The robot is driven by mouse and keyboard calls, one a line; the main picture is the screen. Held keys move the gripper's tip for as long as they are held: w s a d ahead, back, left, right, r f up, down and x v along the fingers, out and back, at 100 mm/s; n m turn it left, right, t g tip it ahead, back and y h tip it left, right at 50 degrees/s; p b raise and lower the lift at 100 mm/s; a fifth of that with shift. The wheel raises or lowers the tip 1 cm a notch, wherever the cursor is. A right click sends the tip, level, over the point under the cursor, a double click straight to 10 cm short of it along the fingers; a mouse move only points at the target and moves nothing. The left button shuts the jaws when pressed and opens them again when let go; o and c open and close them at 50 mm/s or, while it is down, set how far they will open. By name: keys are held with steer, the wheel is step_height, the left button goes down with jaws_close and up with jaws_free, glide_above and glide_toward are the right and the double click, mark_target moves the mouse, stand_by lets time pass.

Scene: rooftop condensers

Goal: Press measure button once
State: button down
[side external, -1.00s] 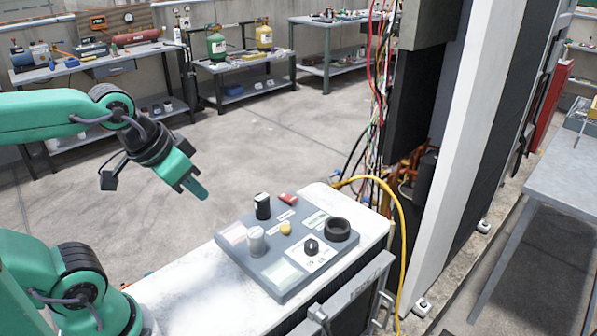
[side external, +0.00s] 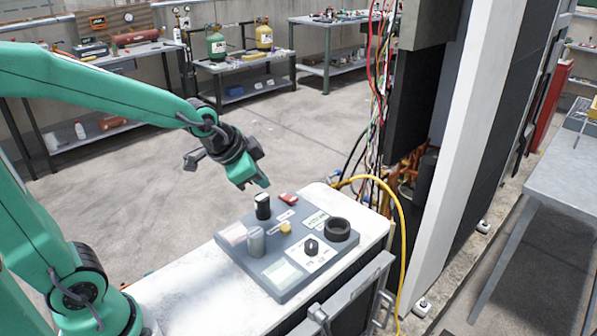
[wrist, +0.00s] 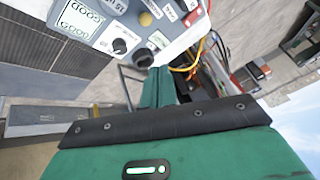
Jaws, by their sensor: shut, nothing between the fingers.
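A grey control panel (side external: 243,268) lies on a white-topped unit. Near its middle is a small yellow button (side external: 285,228), also seen in the wrist view (wrist: 145,19). The small labels cannot be read well enough to tell which control is the measure button. My gripper (side external: 263,184) is shut and empty. It is in the air above and behind the panel's far edge, pointing down and apart from all the controls. In the wrist view my closed fingers (wrist: 158,74) point up the picture, with the yellow button above and slightly left of the tips.
The panel also carries a black knob (side external: 311,247), a black ring (side external: 337,229), a grey cylinder (side external: 256,242), an upright black block (side external: 262,206) and a red piece (side external: 288,198). A yellow hose (side external: 402,225) curves past the right side. Open floor lies behind.

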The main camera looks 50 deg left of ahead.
mark_target(282, 228)
steer(key=w+f+m, duration=0.2)
steer(key=w+f, duration=0.2)
steer(key=w, duration=0.2)
steer(key=shift+f+m+t, duration=0.25)
steer(key=shift+m+t, duration=0.05)
steer(key=shift+f, duration=0.15)
steer(key=shift+f, duration=4.25)
steer(key=shift+s+a+f, duration=0.1)
steer(key=shift+a+f, duration=0.05)
steer(key=shift+f, duration=0.9)
steer(key=shift+r, duration=0.1)
stand_by(0.6)
steer(key=shift+r, duration=0.95)
